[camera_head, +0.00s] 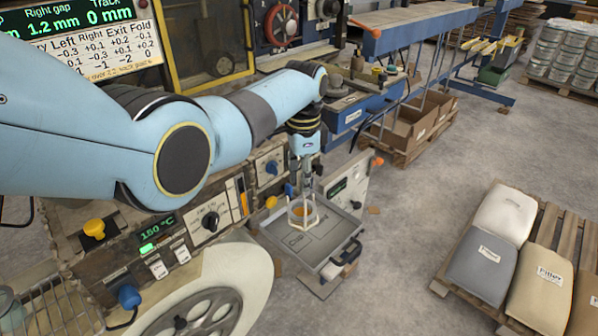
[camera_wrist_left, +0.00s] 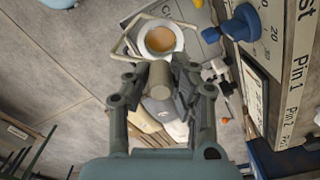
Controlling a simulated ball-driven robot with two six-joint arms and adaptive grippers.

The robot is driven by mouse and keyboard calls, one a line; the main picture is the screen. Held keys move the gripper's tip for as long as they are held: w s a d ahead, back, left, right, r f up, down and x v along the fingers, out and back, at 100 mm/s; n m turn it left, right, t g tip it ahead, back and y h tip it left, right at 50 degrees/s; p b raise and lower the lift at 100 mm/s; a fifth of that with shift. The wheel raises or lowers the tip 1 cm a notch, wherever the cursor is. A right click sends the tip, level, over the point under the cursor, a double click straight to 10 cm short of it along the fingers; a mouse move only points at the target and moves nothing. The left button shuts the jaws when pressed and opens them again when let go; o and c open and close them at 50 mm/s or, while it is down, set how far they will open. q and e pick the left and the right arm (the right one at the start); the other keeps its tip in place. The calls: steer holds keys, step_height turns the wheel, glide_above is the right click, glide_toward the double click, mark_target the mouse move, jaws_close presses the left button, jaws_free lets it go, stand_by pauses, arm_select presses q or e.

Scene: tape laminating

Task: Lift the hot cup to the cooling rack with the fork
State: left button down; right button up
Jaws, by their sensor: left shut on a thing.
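The hot cup (camera_head: 301,213) is a small clear or pale vessel with amber liquid, and it sits within a pale fork frame above the grey tray. In the left wrist view the cup (camera_wrist_left: 160,39) is upright, with the fork (camera_wrist_left: 127,42) around its side. My left gripper (camera_head: 304,188) is above the cup, pointing down. In the wrist view my left gripper (camera_wrist_left: 160,84) is shut on the fork's round handle. I cannot tell whether the cup touches the tray. I cannot pick out the cooling rack with certainty. My right gripper is not in view.
The grey tray (camera_head: 325,246) with a black handle juts from the machine under the cup. The control panel (camera_head: 211,220) with knobs stands close on the left. A pallet of sacks (camera_head: 487,262) lies on the right, with open floor between.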

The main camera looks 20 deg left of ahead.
arm_select(q)
steer(key=shift+s+d+r, duration=0.25)
steer(key=shift+d+r, duration=0.4)
steer(key=shift+r, duration=0.05)
steer(key=shift+s+d+r, duration=0.2)
steer(key=shift+d+r, duration=0.4)
steer(key=shift+r, duration=0.05)
steer(key=shift+s+d+r, duration=0.25)
steer(key=shift+d+r, duration=0.4)
steer(key=shift+r, duration=0.05)
steer(key=n, duration=0.5)
steer(key=r+n, duration=0.1)
steer(key=n, duration=0.2)
